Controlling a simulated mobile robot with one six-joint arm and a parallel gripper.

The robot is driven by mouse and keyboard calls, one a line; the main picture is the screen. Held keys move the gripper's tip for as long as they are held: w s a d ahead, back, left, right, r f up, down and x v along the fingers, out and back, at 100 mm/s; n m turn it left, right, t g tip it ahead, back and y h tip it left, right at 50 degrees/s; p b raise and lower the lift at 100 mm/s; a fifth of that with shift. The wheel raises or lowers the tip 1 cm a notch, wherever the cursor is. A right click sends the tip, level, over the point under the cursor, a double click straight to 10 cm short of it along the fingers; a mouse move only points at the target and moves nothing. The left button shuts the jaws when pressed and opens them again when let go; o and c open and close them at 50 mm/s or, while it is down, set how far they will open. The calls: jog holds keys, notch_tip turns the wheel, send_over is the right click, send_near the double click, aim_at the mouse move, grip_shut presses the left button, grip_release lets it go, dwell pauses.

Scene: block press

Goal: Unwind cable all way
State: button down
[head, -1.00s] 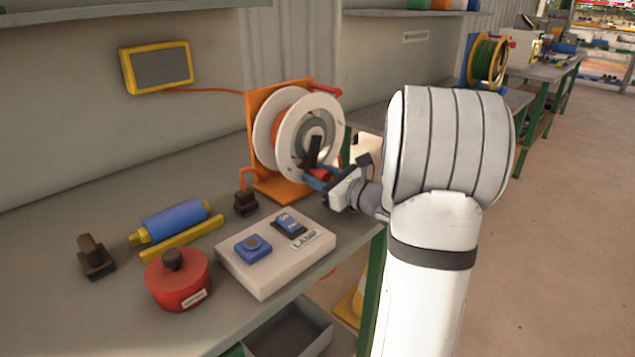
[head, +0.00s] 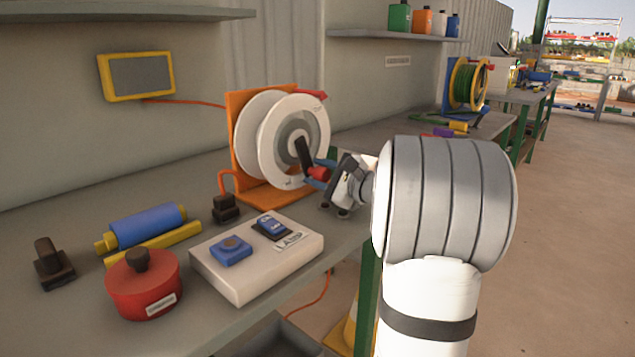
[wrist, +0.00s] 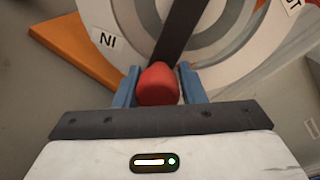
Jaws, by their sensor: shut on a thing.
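The cable reel (head: 270,172) has two white discs on an orange stand (head: 245,203) on the bench. I see no orange cable in the gap between the discs. A black crank arm (head: 303,152) runs from the hub to a red knob (head: 319,173) at the lower right. My gripper (wrist: 158,88) is shut on the red knob (wrist: 158,82), with a blue finger on each side. In the wrist view the crank arm (wrist: 182,30) rises behind the knob. An orange cable (head: 313,297) hangs below the bench edge.
A lamp switch box (head: 256,257), a red pot (head: 143,284), a blue roller (head: 147,226) and a dark plug (head: 224,209) stand left of my arm. A yellow-framed screen (head: 137,76) hangs on the wall. A green-cable reel (head: 468,84) stands farther right.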

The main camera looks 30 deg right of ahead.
jog(key=shift+f, duration=0.1)
dwell(0.3)
jog(key=c, duration=1)
grip_release()
jog(key=shift+o, duration=0.2)
jog(key=p+v, duration=0.1)
jog(key=v, duration=0.6)
jog(key=shift+s, duration=0.15)
jog(key=shift+s+d, duration=0.15)
jog(key=shift+s, duration=0.05)
